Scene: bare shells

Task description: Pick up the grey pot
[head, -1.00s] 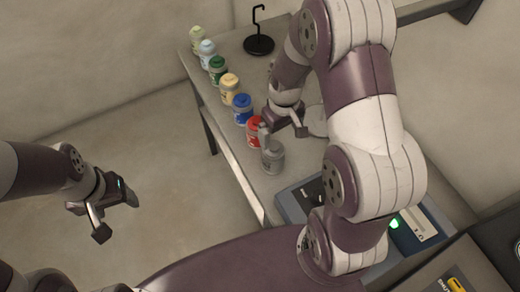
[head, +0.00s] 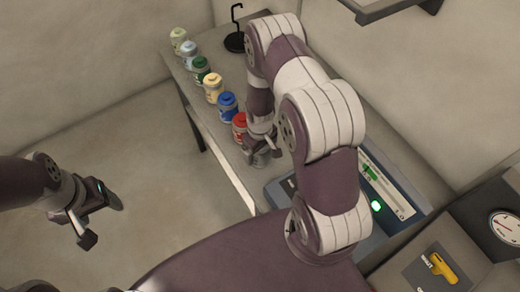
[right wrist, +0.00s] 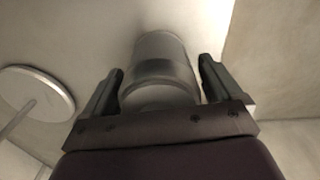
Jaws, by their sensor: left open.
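The grey pot (head: 258,159) stands at the near end of a row of coloured pots on the table (head: 217,146). In the head view it is partly hidden by my right gripper (head: 262,140), which points down over it. In the right wrist view the pot (right wrist: 160,70) sits between the two fingers of the right gripper (right wrist: 160,78), with a narrow gap showing on each side. The fingers look open around it. My left gripper (head: 102,220) is open and empty, out over the floor at the left.
A red pot (head: 239,125) stands close beside the grey one, with a blue pot (head: 228,105) and several others beyond. A black hook stand (head: 235,41) is at the far end. A blue-grey device (head: 278,193) lies to the near right. A pale disc with a rod (right wrist: 38,92) shows in the right wrist view.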

